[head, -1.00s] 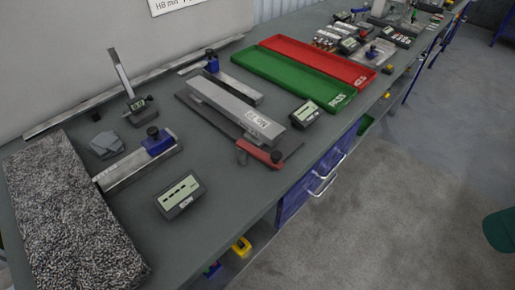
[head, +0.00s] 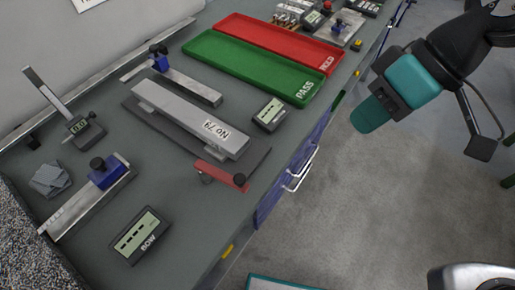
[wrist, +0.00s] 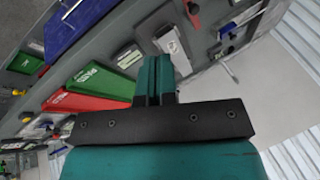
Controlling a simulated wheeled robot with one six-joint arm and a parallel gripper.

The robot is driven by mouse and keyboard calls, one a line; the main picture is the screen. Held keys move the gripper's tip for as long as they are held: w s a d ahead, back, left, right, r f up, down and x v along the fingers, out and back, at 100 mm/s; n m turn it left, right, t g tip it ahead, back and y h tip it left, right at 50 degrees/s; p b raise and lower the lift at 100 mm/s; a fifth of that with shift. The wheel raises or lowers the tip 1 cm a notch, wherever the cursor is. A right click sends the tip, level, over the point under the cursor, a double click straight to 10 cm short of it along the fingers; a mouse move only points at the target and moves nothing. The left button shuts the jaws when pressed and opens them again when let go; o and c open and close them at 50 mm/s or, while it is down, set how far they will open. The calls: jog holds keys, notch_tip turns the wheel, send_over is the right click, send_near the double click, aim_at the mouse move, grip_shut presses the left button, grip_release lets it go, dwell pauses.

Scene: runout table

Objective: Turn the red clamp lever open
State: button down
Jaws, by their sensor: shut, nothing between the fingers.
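The red clamp lever (head: 220,175) lies flat at the front end of the long grey bar labelled No 79 (head: 190,115), with a black knob near the table's front edge. In the wrist view a small red piece at the top edge looks like the same lever (wrist: 192,7). My gripper (head: 368,117) hangs over the floor to the right of the table, well apart from the lever. In the wrist view its teal fingers (wrist: 153,80) are together with nothing between them.
Behind the bar lie a green PASS tray (head: 250,68) and a red HOLD tray (head: 280,42). A small display (head: 269,114) stands beside the bar, and a BOW display (head: 137,236) stands nearer. Blue drawers with handles (head: 300,170) project below the table edge. The floor is open.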

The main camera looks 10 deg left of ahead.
jog(key=w+a+f+n+g+y+p, duration=0.1)
jog(key=w+a+f+n+g+p, duration=0.2)
jog(key=a+f, duration=0.45)
jog(key=t+p, duration=0.1)
jog(key=p, duration=0.2)
send_near(220, 172)
jog(key=w+d+f, duration=0.2)
jog(key=d+f, duration=0.2)
jog(key=shift+s+a+f+p, duration=0.1)
jog(key=shift+s+a+p, duration=0.45)
jog(key=shift+s, duration=0.35)
jog(key=shift+s+a+p, duration=0.4)
jog(key=shift+s+a, duration=0.1)
jog(key=shift+s, duration=0.4)
jog(key=shift+s+a+b, duration=0.25)
jog(key=shift+s+b, duration=0.3)
jog(key=shift+s, duration=0.5)
jog(key=shift+w, duration=0.1)
